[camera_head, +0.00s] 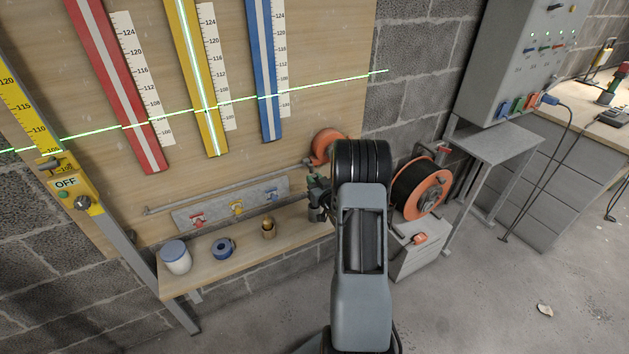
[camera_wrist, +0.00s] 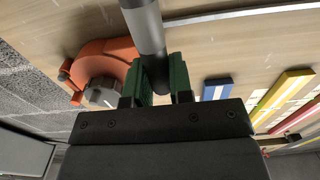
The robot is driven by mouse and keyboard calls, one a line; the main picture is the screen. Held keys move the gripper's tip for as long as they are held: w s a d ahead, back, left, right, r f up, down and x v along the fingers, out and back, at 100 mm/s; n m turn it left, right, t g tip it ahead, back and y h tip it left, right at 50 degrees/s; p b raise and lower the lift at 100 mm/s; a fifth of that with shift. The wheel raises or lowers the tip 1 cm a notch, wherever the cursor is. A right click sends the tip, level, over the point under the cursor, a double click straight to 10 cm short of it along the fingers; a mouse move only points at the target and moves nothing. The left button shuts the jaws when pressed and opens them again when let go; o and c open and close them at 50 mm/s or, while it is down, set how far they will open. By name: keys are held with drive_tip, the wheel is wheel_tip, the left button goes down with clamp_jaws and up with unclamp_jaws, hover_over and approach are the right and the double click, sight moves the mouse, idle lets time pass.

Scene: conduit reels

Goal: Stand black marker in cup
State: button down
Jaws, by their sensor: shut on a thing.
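My gripper (camera_wrist: 164,85) is shut on a dark grey-black cylinder, which looks like the black marker (camera_wrist: 148,32). Its green fingers press the sides, and the cylinder extends up out of the wrist view. In the head view my gripper (camera_head: 318,197) is near the right end of the wooden shelf, partly hidden by my arm; the marker cannot be made out clearly there. A white cup-like container (camera_head: 176,260) with a blue-grey top stands upright at the shelf's left end, well left of my gripper. I cannot tell whether its top is open.
A blue tape roll (camera_head: 222,248) and a small brass object (camera_head: 268,229) sit on the shelf (camera_head: 200,277) between the container and my gripper. A grey conduit (camera_head: 230,190) runs along the board above. An orange reel (camera_wrist: 101,72) is close by, left in the wrist view.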

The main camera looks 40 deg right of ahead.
drive_tip(key=shift+f+b, duration=2.1)
drive_tip(key=shift+f, duration=0.3)
drive_tip(key=c, duration=0.9)
unclamp_jaws()
drive_tip(key=shift+c, duration=0.2)
drive_tip(key=shift+s, duration=0.15)
drive_tip(key=s+a, duration=0.1)
drive_tip(key=s, duration=1.2)
drive_tip(key=shift+s+a, duration=0.25)
drive_tip(key=shift+a, duration=0.15)
